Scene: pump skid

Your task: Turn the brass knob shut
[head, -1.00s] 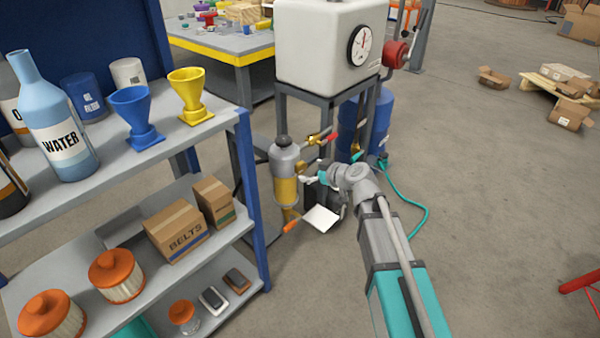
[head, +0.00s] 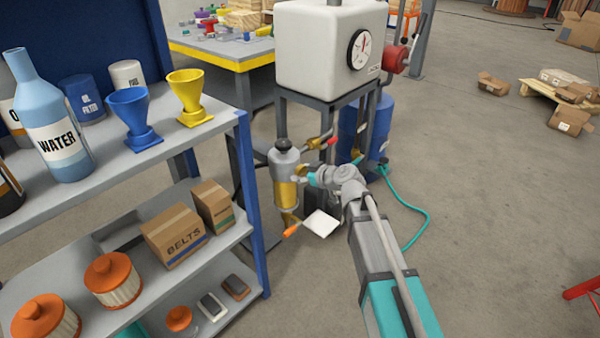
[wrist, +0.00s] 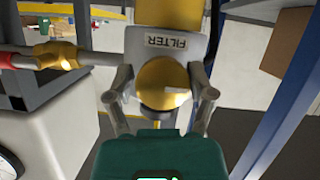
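The filter unit (head: 285,165), a grey body over a yellow bowl, stands beside the tank stand in the head view. The wrist view shows its grey body with the FILTER label (wrist: 166,42). The round brass knob (wrist: 160,82) is in front of that body in the wrist view. My gripper (wrist: 161,88) has its two grey fingers apart, one on each side of the knob, with visible gaps. I cannot tell how deep the fingers reach around it. In the head view my gripper (head: 303,174) is at the filter's right side, and the knob cannot be made out.
A brass valve (wrist: 55,55) with a red handle is beside the filter. The white tank (head: 320,45) with its gauge stands behind. A blue shelf post (head: 247,190) is close on the left. A white plate (head: 321,223) hangs below my gripper.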

